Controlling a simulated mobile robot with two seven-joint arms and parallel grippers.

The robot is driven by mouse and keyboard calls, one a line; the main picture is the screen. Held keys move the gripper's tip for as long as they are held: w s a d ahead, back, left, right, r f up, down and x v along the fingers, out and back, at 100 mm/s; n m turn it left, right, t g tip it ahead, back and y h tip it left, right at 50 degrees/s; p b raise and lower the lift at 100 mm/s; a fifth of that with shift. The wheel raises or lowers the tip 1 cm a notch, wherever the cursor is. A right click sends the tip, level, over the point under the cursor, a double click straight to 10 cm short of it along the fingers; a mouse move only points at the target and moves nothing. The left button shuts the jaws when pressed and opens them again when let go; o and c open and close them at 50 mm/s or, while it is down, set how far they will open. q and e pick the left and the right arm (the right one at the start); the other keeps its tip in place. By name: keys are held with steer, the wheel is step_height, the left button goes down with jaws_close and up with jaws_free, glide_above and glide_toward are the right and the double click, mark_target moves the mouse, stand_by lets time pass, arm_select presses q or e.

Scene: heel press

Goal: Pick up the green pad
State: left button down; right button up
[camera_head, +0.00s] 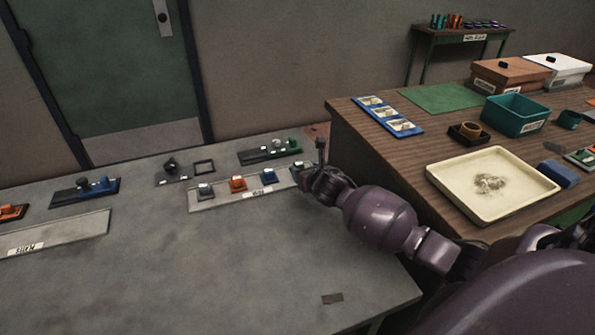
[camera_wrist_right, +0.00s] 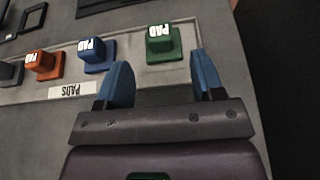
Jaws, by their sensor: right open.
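The green pad (camera_wrist_right: 163,46), a block with a white label on top and a flat green base, stands at the right end of the light pads tray (camera_wrist_right: 80,90) in the right wrist view. My right gripper (camera_wrist_right: 161,60) is open, with one blue finger on each side of the pad's line. The pad lies just beyond the fingertips, and no contact shows. In the head view my right gripper (camera_head: 318,168) is over the right end of the tray and partly hides that end. My left gripper is not in view.
A blue pad (camera_wrist_right: 97,55) and an orange pad (camera_wrist_right: 43,65) stand to the left, with a grey pad (camera_head: 205,190) beyond. Dark trays with small parts lie behind. The wooden table (camera_head: 350,130) rises right of my gripper. The grey table's front is mostly clear.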

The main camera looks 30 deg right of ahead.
mark_target(300, 164)
steer(key=shift+w+d+f, duration=0.15)
steer(key=shift+w+f, duration=0.1)
steer(key=shift+w, duration=0.25)
steer(key=shift+w+f, duration=0.1)
steer(key=shift+w, duration=0.2)
steer(key=b+x, duration=0.1)
steer(key=x, duration=0.2)
steer(key=shift+w, duration=0.2)
steer(key=shift+w+d+f+b, duration=0.1)
steer(key=shift+w+d+b, duration=0.1)
steer(key=shift+w+b, duration=0.25)
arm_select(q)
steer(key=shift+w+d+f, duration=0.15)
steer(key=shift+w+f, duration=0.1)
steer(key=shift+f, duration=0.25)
arm_select(e)
steer(key=shift+w, duration=0.1)
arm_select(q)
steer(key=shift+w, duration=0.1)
arm_select(e)
steer(key=c, duration=1)
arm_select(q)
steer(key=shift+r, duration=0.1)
